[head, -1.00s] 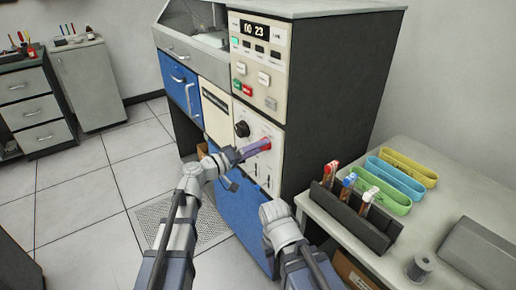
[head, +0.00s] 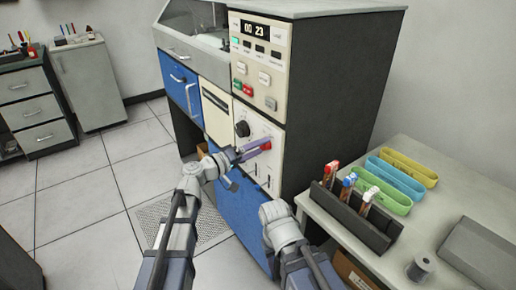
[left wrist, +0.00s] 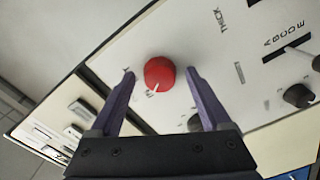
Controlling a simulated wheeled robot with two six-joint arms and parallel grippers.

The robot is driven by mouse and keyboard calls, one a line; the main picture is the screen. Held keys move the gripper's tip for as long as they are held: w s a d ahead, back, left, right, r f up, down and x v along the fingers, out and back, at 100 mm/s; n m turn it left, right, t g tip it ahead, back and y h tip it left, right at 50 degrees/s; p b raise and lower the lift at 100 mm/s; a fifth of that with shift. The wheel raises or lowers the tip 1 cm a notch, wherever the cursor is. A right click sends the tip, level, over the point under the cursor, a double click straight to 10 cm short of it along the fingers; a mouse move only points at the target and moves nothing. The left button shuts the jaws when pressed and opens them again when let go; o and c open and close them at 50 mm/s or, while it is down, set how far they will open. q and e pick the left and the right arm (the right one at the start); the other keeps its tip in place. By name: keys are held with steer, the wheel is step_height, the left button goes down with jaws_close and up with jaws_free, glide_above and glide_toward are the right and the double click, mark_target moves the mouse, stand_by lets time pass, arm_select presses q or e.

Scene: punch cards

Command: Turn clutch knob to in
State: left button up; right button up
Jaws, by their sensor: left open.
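The red clutch knob (left wrist: 159,71) sits on the pale panel of the machine. Its white pointer line slants toward the lower left of the left wrist view, beside a small label too unclear to read surely. My left gripper (left wrist: 160,75) is open, with one purple finger on each side of the knob and a visible gap on both sides. In the head view the left gripper (head: 254,150) reaches the panel from the left, and the red knob (head: 265,145) shows at its tips. The right arm is in the head view, but its gripper does not show.
A black knob (head: 242,129) sits on the panel left of the red one. In the wrist view a dark knob (left wrist: 298,95) and a slot marked with letters lie to the right. A side table (head: 340,236) with a tube rack (head: 345,214) stands right of the machine.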

arm_select(q)
steer(key=v, duration=0.7)
steer(key=shift+s+a, duration=0.25)
steer(key=shift+a, duration=0.05)
